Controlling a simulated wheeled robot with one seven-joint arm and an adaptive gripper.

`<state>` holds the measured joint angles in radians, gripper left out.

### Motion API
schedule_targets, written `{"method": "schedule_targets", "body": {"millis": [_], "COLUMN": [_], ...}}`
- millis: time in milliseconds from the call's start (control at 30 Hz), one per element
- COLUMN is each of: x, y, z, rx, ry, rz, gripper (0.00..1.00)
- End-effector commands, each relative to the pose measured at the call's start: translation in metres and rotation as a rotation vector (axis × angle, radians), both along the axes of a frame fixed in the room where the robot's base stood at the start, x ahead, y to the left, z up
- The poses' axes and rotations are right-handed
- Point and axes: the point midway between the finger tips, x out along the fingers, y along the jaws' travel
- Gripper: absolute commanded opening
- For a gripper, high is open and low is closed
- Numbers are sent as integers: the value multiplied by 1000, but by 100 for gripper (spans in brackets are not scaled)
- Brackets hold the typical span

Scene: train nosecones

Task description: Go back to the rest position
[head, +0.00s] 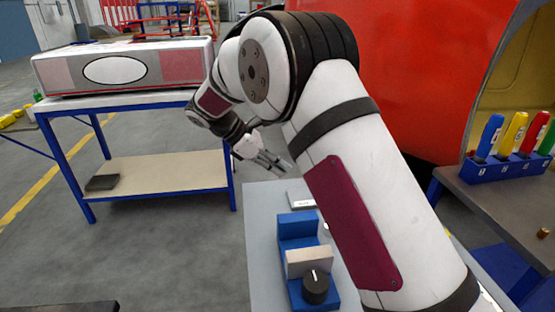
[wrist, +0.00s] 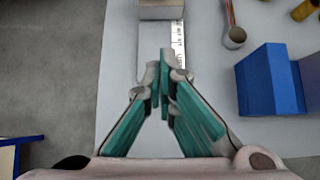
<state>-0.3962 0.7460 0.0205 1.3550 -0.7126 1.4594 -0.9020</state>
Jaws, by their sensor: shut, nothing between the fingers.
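My gripper (head: 277,163) hangs at the end of my bent white arm, above the left edge of the light grey table (head: 260,215). In the wrist view my gripper (wrist: 164,68) points down at the table, its teal-lined fingers close together at the tips with nothing held. The arm covers much of the table's right side in the head view.
A blue block fixture (head: 297,228) with a black knob (head: 316,287) stands on the grey table; a blue block (wrist: 270,80) shows in the wrist view. A blue-framed bench (head: 150,170) is at left. Screwdrivers stand in a blue rack (head: 508,167) at right, beside a large red nosecone (head: 420,60).

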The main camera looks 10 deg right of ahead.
Motion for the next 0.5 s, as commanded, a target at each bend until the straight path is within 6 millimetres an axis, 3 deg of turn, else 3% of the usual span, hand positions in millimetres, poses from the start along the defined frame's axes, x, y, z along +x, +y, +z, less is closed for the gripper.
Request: {"method": "schedule_targets", "body": {"millis": [167,300,500], "x": [-25,-63,-127], "y": [-18,-39,-63], "z": [41,83,130], "rx": [73,168,305], "ry": [-79,-181,-325], "rz": [-92,-219,-418], "gripper": [0,0,0]}}
